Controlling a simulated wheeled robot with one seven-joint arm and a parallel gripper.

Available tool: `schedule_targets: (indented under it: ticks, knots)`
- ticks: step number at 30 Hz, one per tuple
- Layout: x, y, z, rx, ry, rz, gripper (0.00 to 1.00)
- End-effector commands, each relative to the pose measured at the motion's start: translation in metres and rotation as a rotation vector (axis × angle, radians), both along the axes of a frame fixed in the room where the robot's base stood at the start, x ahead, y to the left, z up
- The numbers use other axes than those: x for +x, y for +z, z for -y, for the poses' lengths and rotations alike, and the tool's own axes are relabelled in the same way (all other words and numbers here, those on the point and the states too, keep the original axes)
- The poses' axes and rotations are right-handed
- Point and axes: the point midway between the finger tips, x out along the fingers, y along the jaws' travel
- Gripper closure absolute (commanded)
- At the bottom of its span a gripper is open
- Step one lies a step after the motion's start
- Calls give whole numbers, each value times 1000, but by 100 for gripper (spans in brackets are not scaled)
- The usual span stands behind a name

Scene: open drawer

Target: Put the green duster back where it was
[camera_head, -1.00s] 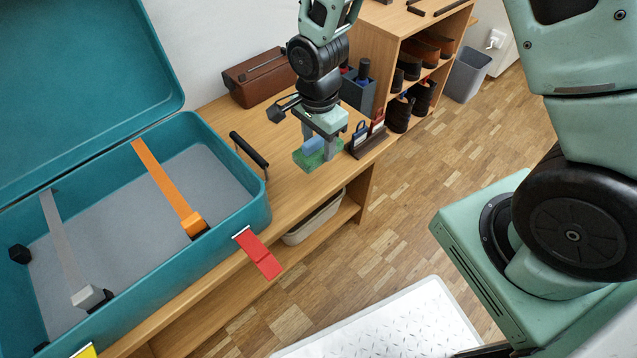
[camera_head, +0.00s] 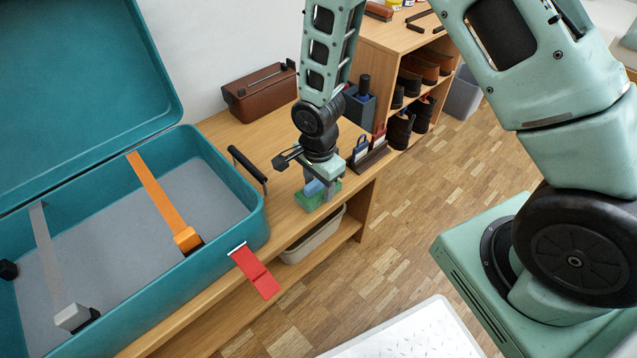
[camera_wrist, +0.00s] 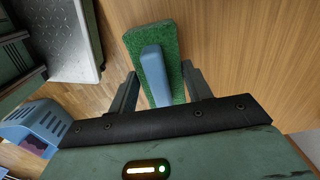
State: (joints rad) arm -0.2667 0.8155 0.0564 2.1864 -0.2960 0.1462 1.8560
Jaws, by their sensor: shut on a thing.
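The green duster (camera_head: 311,200) is a green block with a blue grip on top. It is at the front edge of the wooden bench top, right of the teal suitcase. My gripper (camera_head: 319,187) points down and is shut on the blue grip. In the wrist view the duster's green pad (camera_wrist: 165,42) lies beyond the fingers, with the blue grip (camera_wrist: 154,72) between them. Whether the pad touches the bench or hovers just above it I cannot tell.
The open teal suitcase (camera_head: 225,165) with its black handle stands left of my gripper. A brown case (camera_head: 262,92) lies at the wall. A small dark rack (camera_head: 369,156) with tags stands to the right. A grey bin (camera_head: 301,246) sits on the shelf below.

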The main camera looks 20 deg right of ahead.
Motion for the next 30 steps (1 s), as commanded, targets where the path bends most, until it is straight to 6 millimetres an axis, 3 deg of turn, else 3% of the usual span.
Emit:
schedule_targets:
  ticks: [1,3,14,30]
  knots:
    - [0,-1,0,0,0,0,42]
    - [0,0,0,0,0,0,29]
    - [0,7,0,1,0,2,29]
    - [0,106,0,1,0,2,29]
